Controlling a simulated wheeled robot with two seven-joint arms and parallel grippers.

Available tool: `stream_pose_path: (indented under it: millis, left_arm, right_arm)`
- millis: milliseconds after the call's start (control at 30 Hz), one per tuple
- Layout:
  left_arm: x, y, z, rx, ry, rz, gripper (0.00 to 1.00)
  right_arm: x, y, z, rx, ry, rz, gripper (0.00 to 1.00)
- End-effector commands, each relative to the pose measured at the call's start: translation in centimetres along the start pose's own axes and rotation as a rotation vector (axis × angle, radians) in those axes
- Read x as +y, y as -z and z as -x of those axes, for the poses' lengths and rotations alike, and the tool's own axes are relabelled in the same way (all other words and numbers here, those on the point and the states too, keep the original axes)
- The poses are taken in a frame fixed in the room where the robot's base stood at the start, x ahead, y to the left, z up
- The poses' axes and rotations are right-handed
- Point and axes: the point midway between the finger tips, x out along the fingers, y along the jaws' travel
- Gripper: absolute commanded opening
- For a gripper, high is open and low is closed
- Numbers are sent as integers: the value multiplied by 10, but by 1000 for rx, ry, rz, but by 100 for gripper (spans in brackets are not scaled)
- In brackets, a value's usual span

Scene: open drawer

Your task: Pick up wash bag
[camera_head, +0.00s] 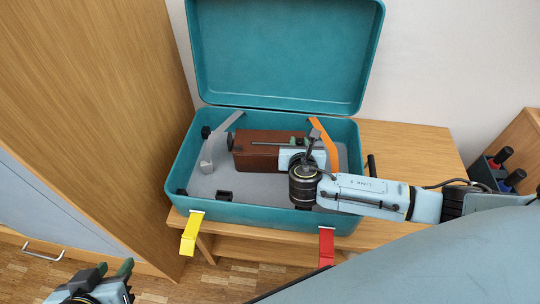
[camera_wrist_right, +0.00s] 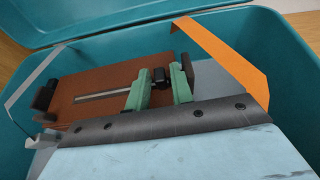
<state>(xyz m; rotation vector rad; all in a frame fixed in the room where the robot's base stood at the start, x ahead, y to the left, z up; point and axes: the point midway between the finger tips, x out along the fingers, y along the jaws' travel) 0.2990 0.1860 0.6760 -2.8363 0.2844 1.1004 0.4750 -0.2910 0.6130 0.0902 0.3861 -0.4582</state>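The wash bag (camera_head: 262,148) is a brown box-shaped bag with a grey strip along its top, lying inside the open teal suitcase (camera_head: 250,214). In the right wrist view the wash bag (camera_wrist_right: 95,82) lies just beyond my right gripper (camera_wrist_right: 160,88). That gripper has green fingers a short gap apart, with a small dark piece showing between them. In the head view my right gripper (camera_head: 305,142) is over the bag's right end; whether it touches the bag is unclear. My left gripper (camera_head: 108,270) is open and empty at the bottom left, away from the suitcase.
The suitcase lid stands open at the back. A grey strap (camera_head: 214,150) and an orange strap (camera_head: 326,146) rise at the bag's sides. Yellow (camera_head: 191,235) and red (camera_head: 326,247) latches hang at the front. The wooden table (camera_head: 405,145) is clear to the right; a wooden cabinet stands left.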

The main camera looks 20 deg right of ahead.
Motion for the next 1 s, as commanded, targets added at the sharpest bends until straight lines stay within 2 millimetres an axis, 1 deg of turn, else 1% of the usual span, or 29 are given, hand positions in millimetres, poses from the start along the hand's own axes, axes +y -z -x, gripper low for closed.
stream_pose_path:
  millis: [133,367,533,567,1000]
  left_arm:
    - [2,9,-1,52,-5,-1,36]
    - [2,10,-1,58,-5,-1,36]
    - [2,10,-1,57,-5,-1,36]
    - [2,10,-1,56,-5,-1,36]
    - [2,10,-1,55,-5,-1,36]
  right_arm:
    - [0,0,-4,0,1,0,23]
    - [0,0,-4,2,1,0,23]
    - [-1,1,-4,3,1,1,2]
    - [-1,1,-4,3,1,1,0]
    - [-1,2,-4,5,1,1,0]
